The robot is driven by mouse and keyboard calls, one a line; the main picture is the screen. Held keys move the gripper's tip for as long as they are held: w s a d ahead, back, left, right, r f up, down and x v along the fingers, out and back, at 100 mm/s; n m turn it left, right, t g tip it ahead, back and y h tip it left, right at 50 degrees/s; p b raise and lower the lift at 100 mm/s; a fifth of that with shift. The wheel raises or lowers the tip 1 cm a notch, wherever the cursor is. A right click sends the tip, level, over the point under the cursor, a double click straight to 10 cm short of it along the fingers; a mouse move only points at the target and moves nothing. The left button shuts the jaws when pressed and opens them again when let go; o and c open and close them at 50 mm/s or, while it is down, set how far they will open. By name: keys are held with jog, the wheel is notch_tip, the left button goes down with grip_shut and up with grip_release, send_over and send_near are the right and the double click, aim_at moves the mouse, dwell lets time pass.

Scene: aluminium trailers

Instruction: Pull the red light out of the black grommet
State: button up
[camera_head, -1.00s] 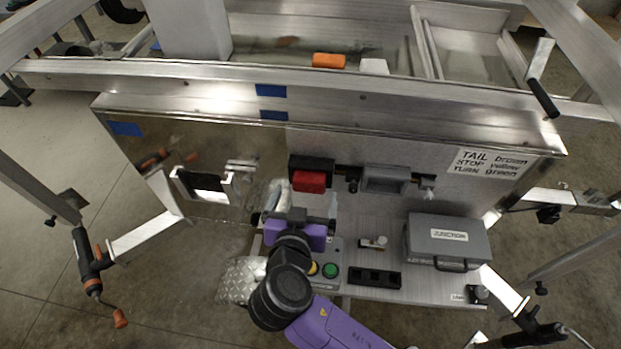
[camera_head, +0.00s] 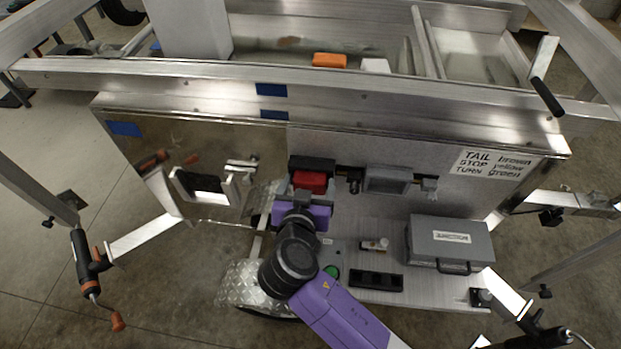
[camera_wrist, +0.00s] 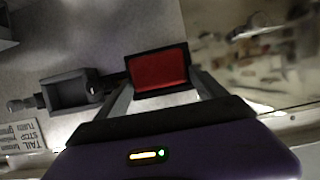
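The red light (camera_head: 310,181) sits in the black grommet (camera_head: 313,163), which is mounted on the upright metal panel. In the wrist view the red light (camera_wrist: 158,70) shows as a red rectangle framed by the black grommet (camera_wrist: 130,62). My gripper (camera_head: 307,196) is just in front of the light, with its purple body below it. In the wrist view my gripper (camera_wrist: 160,82) has its fingers apart, one on each side of the light's lower part. I cannot tell whether they touch it. The inner part of the light is hidden.
A grey empty housing (camera_head: 388,180) is on the panel to the right. A white bracket (camera_head: 228,188) sticks out at the left.

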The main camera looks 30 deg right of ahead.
jog(key=c, duration=1.1)
jog(key=shift+s+a, duration=0.45)
jog(key=shift+s, duration=0.15)
jog(key=shift+s+a, duration=0.25)
jog(key=shift+s+a, duration=0.7)
jog(key=shift+s, duration=0.35)
jog(key=shift+s+a+b, duration=0.3)
jog(key=shift+s+a, duration=0.6)
jog(key=shift+s, duration=0.3)
jog(key=shift+s+a+b, duration=0.3)
jog(key=shift+s+a, duration=0.55)
jog(key=shift+s, duration=0.3)
